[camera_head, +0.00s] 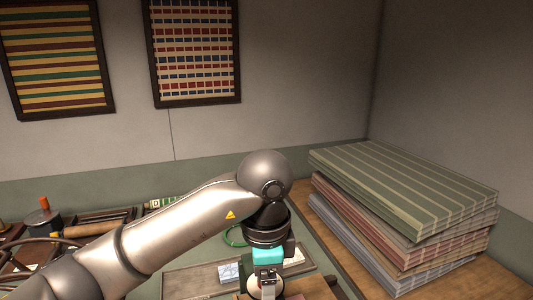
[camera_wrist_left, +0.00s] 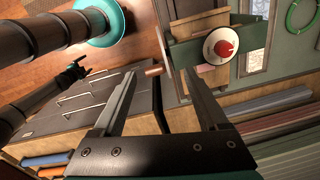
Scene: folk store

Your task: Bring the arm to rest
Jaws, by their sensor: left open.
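My left arm comes in from the left in the head view and bends down at a rounded joint. My left gripper (camera_head: 268,287) points down at the bottom edge, over the counter, and its tips are partly cut off. In the left wrist view my left gripper (camera_wrist_left: 160,75) has its two long dark fingers spread apart, with nothing clamped between them. A small wooden peg end (camera_wrist_left: 153,71) shows in the gap; its distance from the fingers is unclear. A white disc with a red middle (camera_wrist_left: 222,45) lies beyond the right fingertip.
A tall stack of folded striped cloth (camera_head: 405,195) stands right of my arm. Tools and a dark pot (camera_head: 43,220) crowd the counter at left. A grey tray (camera_head: 190,283) lies beneath my forearm. A drawer cabinet (camera_wrist_left: 85,100) and green ring (camera_wrist_left: 300,15) show in the wrist view.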

